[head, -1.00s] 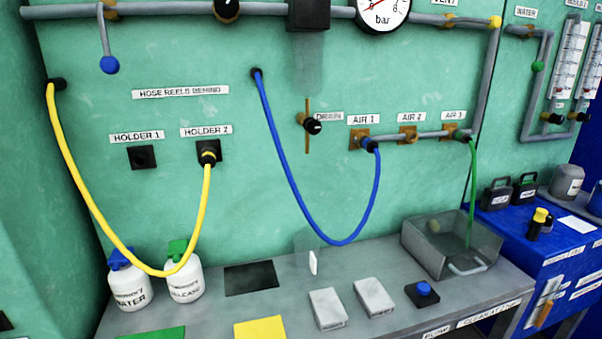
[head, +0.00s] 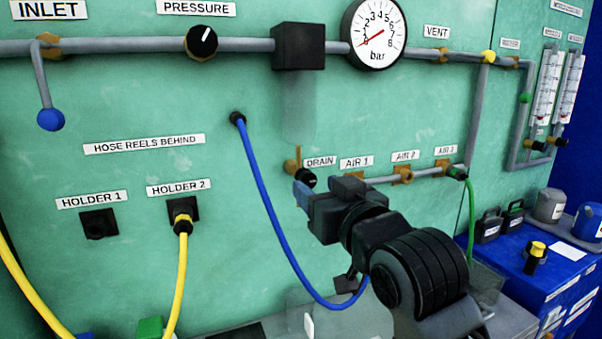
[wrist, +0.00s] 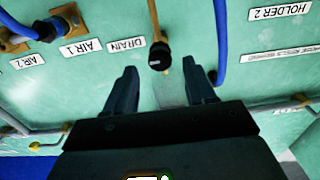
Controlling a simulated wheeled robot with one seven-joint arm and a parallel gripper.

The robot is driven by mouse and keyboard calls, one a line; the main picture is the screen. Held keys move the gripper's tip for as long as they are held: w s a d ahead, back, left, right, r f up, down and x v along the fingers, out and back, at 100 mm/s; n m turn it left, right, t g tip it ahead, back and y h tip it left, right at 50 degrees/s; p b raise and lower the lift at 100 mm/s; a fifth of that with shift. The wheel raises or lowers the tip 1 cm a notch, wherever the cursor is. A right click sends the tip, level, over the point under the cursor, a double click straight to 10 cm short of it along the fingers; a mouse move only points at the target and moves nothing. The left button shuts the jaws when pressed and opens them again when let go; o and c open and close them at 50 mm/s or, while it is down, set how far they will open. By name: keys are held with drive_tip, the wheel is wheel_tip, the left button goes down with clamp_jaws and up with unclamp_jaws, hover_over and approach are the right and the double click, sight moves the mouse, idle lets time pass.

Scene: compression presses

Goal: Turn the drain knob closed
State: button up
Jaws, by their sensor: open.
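The drain knob (head: 307,178) is a small black knob on a brass fitting on the green panel, just below and left of the DRAIN label (head: 320,161). A thin vertical brass pipe shows above it in the head view. The wrist view, turned upside down, shows the knob (wrist: 159,60) ahead, between the two dark fingers. My gripper (wrist: 161,75) is open and empty, with the panel beyond its fingertips. In the head view my gripper (head: 301,193) is just below the knob; whether it touches cannot be told.
A blue hose (head: 262,190) hangs left of my gripper and passes behind it toward AIR 1. A grey pipe with brass AIR outlets (head: 403,174) runs to the right. A pressure gauge (head: 375,32) and black box (head: 298,46) are above. The bench lies below.

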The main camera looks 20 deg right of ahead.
sight(310, 181)
drive_tip(key=w+p, duration=0.1)
drive_tip(key=w, duration=0.5)
drive_tip(key=shift+w, duration=0.3)
drive_tip(key=shift+c, duration=0.3)
clamp_jaws()
